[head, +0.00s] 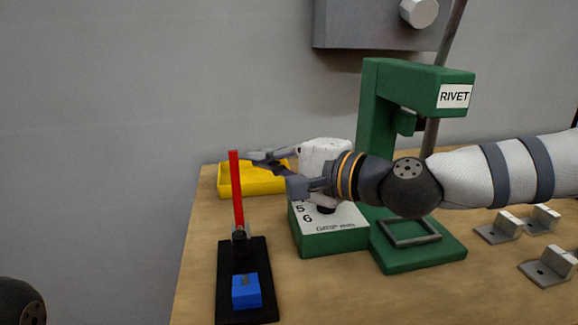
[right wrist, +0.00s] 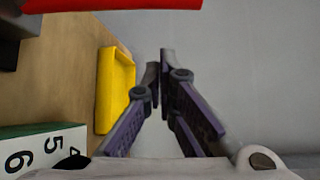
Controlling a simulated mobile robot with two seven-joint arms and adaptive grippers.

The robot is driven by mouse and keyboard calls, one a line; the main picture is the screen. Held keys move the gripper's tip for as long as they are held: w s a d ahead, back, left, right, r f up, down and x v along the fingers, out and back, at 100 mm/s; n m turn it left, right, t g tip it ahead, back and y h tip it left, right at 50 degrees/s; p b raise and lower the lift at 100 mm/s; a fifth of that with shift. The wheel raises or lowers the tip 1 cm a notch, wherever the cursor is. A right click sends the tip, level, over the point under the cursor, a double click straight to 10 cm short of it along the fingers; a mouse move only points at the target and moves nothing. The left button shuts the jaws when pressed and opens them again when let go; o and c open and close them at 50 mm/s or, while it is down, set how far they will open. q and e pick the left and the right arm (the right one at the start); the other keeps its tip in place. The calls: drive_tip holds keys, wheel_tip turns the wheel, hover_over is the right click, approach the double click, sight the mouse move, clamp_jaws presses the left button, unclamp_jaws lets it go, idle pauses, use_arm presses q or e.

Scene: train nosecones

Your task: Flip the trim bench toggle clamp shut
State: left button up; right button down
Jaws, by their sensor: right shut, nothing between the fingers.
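The toggle clamp has a long red lever (head: 236,190) that stands nearly upright, leaning slightly left. Its black base plate (head: 229,305) lies at the bench's front left, with a blue block (head: 246,291) on it. In the right wrist view, a red bar, likely the lever (right wrist: 110,5), crosses the top edge. My right gripper (head: 249,156) is shut and empty, its fingertips just right of the lever's upper end. Whether they touch it I cannot tell. The shut fingers also show in the right wrist view (right wrist: 163,58). My left gripper is not in view.
A yellow tray (head: 233,184) lies behind the lever. A green numbered box (head: 328,243) and a green rivet press (head: 376,110) stand right of the clamp. Metal brackets (head: 500,228) sit at the right. The wooden bench (head: 195,260) is bare left of the clamp.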

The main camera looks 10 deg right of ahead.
sight(237, 205)
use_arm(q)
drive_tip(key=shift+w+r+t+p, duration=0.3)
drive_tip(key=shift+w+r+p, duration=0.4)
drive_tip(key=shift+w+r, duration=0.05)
use_arm(e)
drive_tip(key=shift+s+a+r, duration=0.25)
drive_tip(key=shift+s+a, duration=0.75)
drive_tip(key=shift+s, duration=0.25)
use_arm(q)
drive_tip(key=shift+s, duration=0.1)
